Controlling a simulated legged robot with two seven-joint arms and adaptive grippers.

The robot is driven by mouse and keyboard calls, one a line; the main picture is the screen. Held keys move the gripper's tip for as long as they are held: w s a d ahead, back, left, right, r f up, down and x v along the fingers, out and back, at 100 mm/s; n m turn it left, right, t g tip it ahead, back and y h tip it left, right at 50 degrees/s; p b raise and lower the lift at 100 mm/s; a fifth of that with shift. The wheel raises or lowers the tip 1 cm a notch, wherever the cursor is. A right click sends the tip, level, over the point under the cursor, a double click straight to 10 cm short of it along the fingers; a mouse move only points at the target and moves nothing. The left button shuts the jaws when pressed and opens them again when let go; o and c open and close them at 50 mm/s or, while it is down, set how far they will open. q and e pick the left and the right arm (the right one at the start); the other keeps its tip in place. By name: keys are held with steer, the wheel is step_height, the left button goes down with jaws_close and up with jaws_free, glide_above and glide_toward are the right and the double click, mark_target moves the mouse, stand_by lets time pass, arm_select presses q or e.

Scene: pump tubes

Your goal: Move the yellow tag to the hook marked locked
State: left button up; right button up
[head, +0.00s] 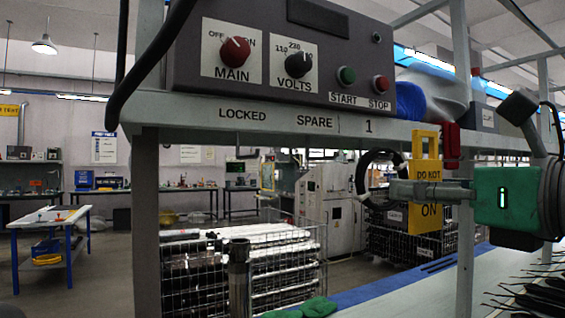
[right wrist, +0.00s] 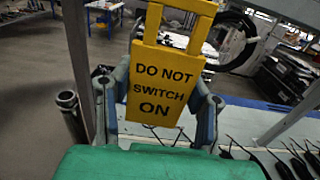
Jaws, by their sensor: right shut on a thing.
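The yellow tag (head: 426,173) reads DO NOT SWITCH ON and has an open loop at its top. My right gripper (head: 405,190) is shut on it, with a finger across its front in the head view. In the right wrist view the tag (right wrist: 166,91) stands upright between the fingers. Its loop is level with the shelf edge, to the right of the mark 1. The LOCKED label (head: 243,115) is on the shelf's front edge, left of SPARE (head: 314,122). My left gripper is not in view.
A control box (head: 275,62) with knobs and buttons stands on the shelf. A red item (head: 450,143) hangs at the shelf edge right of the tag. A black ring (head: 362,178) is left of the tag. A metal tube (head: 239,275) stands below, near the left post (head: 146,220).

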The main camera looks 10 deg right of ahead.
steer(key=shift+a, duration=0.2)
steer(key=shift+r, duration=0.1)
steer(key=w+a+g+p, duration=0.25)
steer(key=a+p, duration=0.55)
steer(key=a, duration=0.8)
steer(key=x, duration=0.9)
steer(key=shift+w+d, duration=0.2)
steer(key=shift+w, duration=0.2)
stand_by(0.9)
